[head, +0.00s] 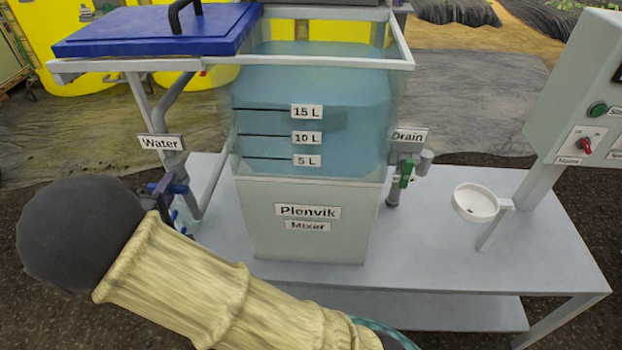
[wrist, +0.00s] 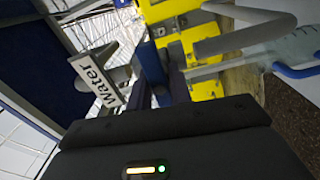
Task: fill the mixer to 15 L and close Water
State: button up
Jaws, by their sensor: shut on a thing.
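The clear mixer tank (head: 310,150) stands on the bench with 5, 10 and 15 L marks. Bluish water (head: 350,95) shows behind all the marks and above the 15 L line; its exact level at the front wall is hard to tell. The Water label (head: 160,142) is on the pipe left of the tank and also in the wrist view (wrist: 97,79). My gripper (head: 165,188) is below that label, shut on the blue Water valve handle (head: 180,189). In the wrist view my gripper (wrist: 166,88) has its dark fingers at the handle, which they partly hide.
The blue lid (head: 160,32) lies left of the tank top. The Drain valve (head: 405,175) with a green handle is at the tank's right. A white cup (head: 475,203) and a control panel (head: 585,110) stand further right. The bench (head: 440,270) is clear in front.

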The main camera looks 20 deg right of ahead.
jog(key=o, duration=0.9)
jog(key=shift+f, duration=0.1)
jog(key=shift+o, duration=0.2)
jog(key=b+v, duration=0.1)
jog(key=v, duration=0.6)
